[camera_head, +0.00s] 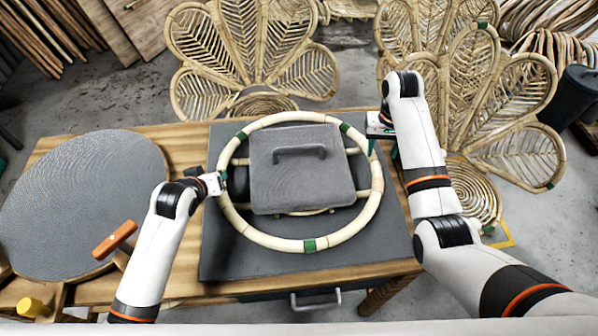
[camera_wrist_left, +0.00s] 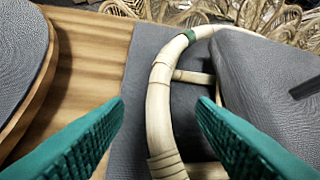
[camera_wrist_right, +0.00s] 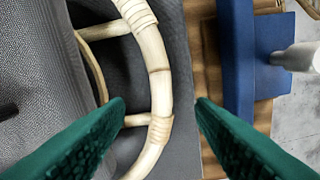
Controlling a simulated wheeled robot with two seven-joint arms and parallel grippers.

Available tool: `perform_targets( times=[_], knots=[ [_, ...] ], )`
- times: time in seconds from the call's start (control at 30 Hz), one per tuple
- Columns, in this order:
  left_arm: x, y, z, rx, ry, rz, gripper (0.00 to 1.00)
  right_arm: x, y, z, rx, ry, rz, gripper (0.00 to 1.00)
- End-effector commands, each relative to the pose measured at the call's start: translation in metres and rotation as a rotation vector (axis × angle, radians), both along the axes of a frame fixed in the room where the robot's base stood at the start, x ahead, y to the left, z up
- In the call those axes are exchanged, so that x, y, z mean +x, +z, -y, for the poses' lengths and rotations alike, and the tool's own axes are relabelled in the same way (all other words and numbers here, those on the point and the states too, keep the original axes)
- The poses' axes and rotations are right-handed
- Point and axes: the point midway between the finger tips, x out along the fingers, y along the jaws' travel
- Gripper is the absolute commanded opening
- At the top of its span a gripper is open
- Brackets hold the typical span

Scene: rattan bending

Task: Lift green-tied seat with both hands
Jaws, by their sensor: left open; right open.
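The green-tied seat (camera_head: 308,245) is a round rattan ring with several green ties, lying on a dark grey mat (camera_head: 225,262) on the wooden table. A grey square block with a handle (camera_head: 300,180) sits inside the ring. My left gripper is at the ring's left side; in the left wrist view its green fingers (camera_wrist_left: 160,105) are open, with the ring (camera_wrist_left: 160,105) between them. My right gripper (camera_head: 380,135) is at the ring's upper right. In the right wrist view its fingers (camera_wrist_right: 158,105) are open on either side of the ring (camera_wrist_right: 158,85). Finger contact cannot be told.
A round grey disc (camera_head: 80,205) lies left on the table, with an orange-handled tool (camera_head: 115,240) in front. Rattan petal chair backs (camera_head: 250,50) stand behind. A blue part (camera_wrist_right: 240,60) is right of the right gripper in its wrist view.

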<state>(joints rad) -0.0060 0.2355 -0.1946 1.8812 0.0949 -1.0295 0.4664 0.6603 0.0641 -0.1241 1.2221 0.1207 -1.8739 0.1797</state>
Motion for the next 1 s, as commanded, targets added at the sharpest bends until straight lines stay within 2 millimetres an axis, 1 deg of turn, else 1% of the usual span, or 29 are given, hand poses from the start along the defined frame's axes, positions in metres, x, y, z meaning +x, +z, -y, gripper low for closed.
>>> perform_targets(
  times=[0.03, 0.1, 0.3, 0.4, 0.5, 0.7, 0.97, 1.0],
  knots=[
    [0.007, -0.007, 0.001, 0.0, 0.0, -0.001, 0.51, -0.001, -0.011, 0.0, -0.001, 0.0, -0.005, 0.5],
    [0.017, -0.017, 0.002, 0.0, 0.0, -0.002, 0.51, -0.002, -0.025, 0.0, 0.0, 0.0, -0.006, 0.5],
    [0.044, -0.042, 0.005, 0.0, 0.0, -0.001, 0.51, -0.001, -0.061, 0.0, 0.0, 0.0, -0.004, 0.5],
    [0.054, -0.052, 0.006, 0.001, -0.001, -0.001, 0.51, -0.001, -0.076, 0.001, 0.0, 0.0, -0.004, 0.5],
    [0.061, -0.059, 0.006, 0.0, 0.0, -0.001, 0.51, -0.001, -0.086, 0.001, 0.0, 0.0, -0.003, 0.5],
    [0.068, -0.066, 0.006, 0.0, 0.0, 0.0, 0.51, 0.0, -0.095, 0.001, 0.0, 0.0, 0.0, 0.5],
    [0.068, -0.066, 0.007, 0.0, 0.0, 0.0, 0.51, 0.0, -0.096, 0.001, 0.0, 0.001, 0.0, 0.5],
    [0.068, -0.066, 0.007, -0.001, -0.001, 0.0, 0.48, 0.0, -0.096, 0.001, 0.0, 0.0, 0.0, 0.47]
  ],
)
